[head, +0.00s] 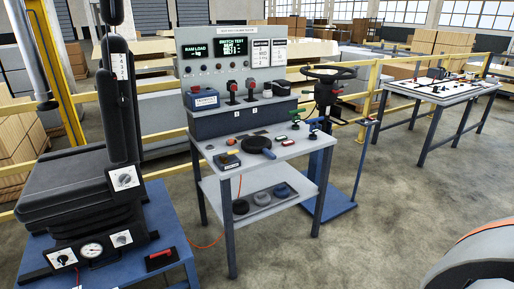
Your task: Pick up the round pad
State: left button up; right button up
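A black round pad (257,144) lies flat on the grey top of the trolley (300,150), with a short handle-like part reaching toward the front right. Several flat round discs lie on the trolley's lower shelf, among them a dark one (240,207), a grey one (262,198) and a bluish one (282,190). I cannot tell for sure which of these the task means. Neither of my grippers shows in the head view.
A black seat (75,185) on a blue stand is at left, below a metal ram (35,60). A small box (227,160) and small switches share the trolley top. A steering wheel (328,73) stands behind right. A white-topped table (440,88) is farther right; open floor lies between.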

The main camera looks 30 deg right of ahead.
aim_at(253, 145)
jog(key=u, duration=0.25)
jog(key=l+u, duration=0.45)
jog(key=i+l+u, duration=0.1)
jog(key=l+u, duration=0.5)
jog(key=l, duration=0.25)
jog(key=k+l+u, duration=0.15)
jog(key=l, duration=0.3)
jog(key=k+l, duration=0.1)
jog(key=l, duration=0.4)
jog(key=k+l+u, duration=0.1)
jog(key=l, duration=0.4)
jog(key=k+l, duration=0.1)
jog(key=l, duration=0.4)
jog(key=k+l+u, duration=0.1)
jog(key=l, duration=0.35)
